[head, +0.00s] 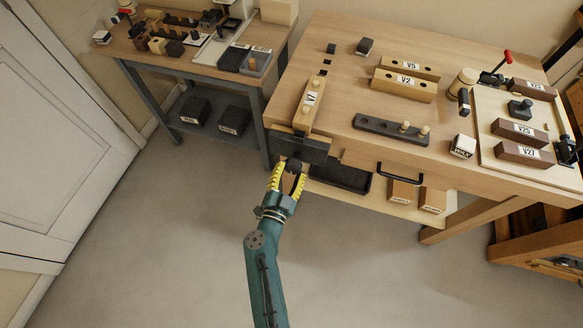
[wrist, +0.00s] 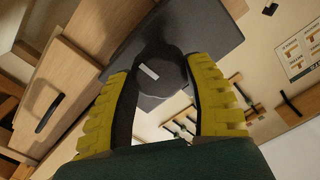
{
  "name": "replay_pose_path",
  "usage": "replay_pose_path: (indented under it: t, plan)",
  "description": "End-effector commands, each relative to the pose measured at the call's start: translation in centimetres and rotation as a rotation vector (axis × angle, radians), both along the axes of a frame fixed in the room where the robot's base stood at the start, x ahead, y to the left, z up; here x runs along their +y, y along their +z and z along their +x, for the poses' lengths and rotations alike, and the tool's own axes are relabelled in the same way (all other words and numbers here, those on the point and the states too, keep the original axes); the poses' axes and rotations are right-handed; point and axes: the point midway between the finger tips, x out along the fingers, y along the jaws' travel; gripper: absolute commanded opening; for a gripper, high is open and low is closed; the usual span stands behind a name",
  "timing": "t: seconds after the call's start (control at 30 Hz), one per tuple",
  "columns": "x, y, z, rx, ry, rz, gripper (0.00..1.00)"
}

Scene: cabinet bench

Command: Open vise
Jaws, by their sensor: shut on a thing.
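The vise (head: 303,146) is a dark block at the front left edge of the wooden workbench. A wooden block labelled V7 (head: 309,104) lies on the bench just behind it. My gripper (head: 288,170) is at the vise's front, its yellow fingers shut around a dark knob or handle hub that is mostly hidden in the head view. In the wrist view my gripper (wrist: 160,85) has one yellow finger on each side of the dark hub (wrist: 155,70). The dark vise face (wrist: 205,35) is behind it. The gap between the vise jaws cannot be seen clearly.
Blocks V5 (head: 410,67) and V2 (head: 404,85) and a dark pegged strip (head: 390,129) lie on the bench. A drawer handle (head: 400,175) sticks out right of the vise. A side table (head: 190,62) stands at the left. The floor in front is clear.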

Motion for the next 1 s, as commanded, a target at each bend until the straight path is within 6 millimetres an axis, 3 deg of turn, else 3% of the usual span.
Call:
replay_pose_path:
  t: [1.0]
  plan:
    - [0.04, -0.09, -0.12, 0.125, 0.001, -0.328, 0.21]
